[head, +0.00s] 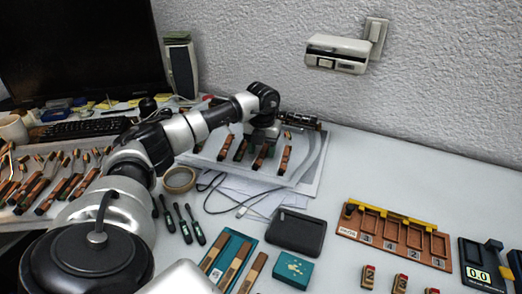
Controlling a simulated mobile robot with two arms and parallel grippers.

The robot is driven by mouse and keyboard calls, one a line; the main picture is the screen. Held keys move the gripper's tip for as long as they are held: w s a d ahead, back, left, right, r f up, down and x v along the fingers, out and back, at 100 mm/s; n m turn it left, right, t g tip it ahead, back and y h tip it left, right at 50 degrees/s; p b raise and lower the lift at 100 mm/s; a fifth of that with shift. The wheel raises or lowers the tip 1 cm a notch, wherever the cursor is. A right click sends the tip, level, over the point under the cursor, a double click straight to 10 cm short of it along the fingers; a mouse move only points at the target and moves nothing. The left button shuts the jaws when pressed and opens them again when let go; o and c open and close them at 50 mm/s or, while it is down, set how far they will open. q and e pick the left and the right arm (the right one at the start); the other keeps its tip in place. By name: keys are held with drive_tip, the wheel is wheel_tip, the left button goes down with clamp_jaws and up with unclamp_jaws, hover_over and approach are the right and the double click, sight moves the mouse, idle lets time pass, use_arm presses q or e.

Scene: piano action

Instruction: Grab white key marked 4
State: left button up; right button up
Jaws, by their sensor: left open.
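My left arm reaches in from the left, and its gripper (262,141) is open over a pale tray (308,172) at the back middle of the table. Several slim wooden pieces with reddish-brown ends lie in that tray, one of them (285,158) just right of the gripper. I cannot make out a white key marked 4. A brown wooden rack (392,236) with a yellow bar and small labelled slots lies at the right; its labels are too small to read surely. My right gripper is not in view.
Several wooden action parts lie at the far left (40,190). A tape roll (179,179), screwdrivers (187,222), a black pouch (296,233), a teal box (293,269) and a gauge reading 0.0 (479,275) lie around. Small red-brown blocks (400,283) stand at the front. The back right is clear.

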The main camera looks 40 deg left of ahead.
use_arm(q)
drive_tip(key=shift+f, duration=0.25)
clamp_jaws()
drive_tip(key=shift+r, duration=0.1)
